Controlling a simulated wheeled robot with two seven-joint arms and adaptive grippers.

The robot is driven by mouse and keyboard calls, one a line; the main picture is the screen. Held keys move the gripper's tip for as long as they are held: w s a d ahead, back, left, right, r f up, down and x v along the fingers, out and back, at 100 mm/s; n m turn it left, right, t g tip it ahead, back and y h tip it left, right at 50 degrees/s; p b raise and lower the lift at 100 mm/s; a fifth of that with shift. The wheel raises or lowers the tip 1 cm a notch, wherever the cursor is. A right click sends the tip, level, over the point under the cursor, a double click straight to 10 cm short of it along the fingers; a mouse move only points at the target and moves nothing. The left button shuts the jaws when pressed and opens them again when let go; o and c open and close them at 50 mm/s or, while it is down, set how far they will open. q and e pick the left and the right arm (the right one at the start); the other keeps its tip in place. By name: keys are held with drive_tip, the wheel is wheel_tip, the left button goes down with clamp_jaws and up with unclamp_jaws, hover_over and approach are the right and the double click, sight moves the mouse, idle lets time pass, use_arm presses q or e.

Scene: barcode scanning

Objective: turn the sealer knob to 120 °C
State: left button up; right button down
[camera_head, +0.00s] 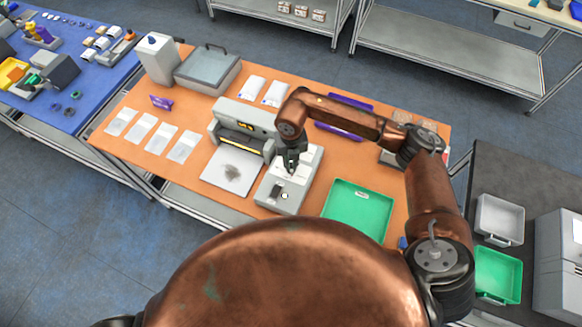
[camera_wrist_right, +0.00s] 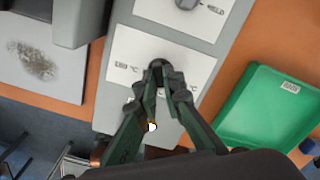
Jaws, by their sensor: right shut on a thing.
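The sealer's grey control box (camera_head: 303,171) stands on the orange table, right of the sealer body (camera_head: 231,113) with its lit display. In the right wrist view the box (camera_wrist_right: 108,113) has a white panel (camera_wrist_right: 197,68) with a temperature label (camera_wrist_right: 126,67) in °C, whose number I cannot read surely. My right gripper (camera_head: 291,171) is down at this panel. In the right wrist view its fingertips (camera_wrist_right: 166,68) are closed together on the knob there, which they hide. The knob's pointer and setting are hidden. My left gripper is out of view.
A second dark knob (camera_wrist_right: 187,3) sits on another panel marked WELD. A green tray (camera_head: 357,208) lies right of the box. A white plate (camera_head: 219,181) with a grey patch lies left of it. Several clear pouches (camera_head: 160,138) lie farther left.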

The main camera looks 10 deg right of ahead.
sight(291, 166)
drive_tip(key=shift+n+b, duration=0.4)
drive_tip(key=shift+n, duration=0.3)
drive_tip(key=n+b, duration=0.3)
drive_tip(key=shift+w+f, duration=0.1)
drive_tip(key=shift+f, duration=0.05)
use_arm(q)
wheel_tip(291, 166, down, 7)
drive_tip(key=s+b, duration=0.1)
drive_tip(key=b, duration=0.1)
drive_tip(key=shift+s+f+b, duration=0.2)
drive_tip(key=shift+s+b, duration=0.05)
drive_tip(key=shift+b, duration=0.1)
use_arm(e)
drive_tip(key=shift+r+n, duration=0.2)
drive_tip(key=shift+n, duration=1.2)
drive_tip(key=c, duration=2)
unclamp_jaws()
drive_tip(key=shift+c, duration=0.2)
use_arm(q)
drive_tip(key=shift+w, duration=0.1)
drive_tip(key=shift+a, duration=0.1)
use_arm(e)
wheel_tip(291, 166, up, 12)
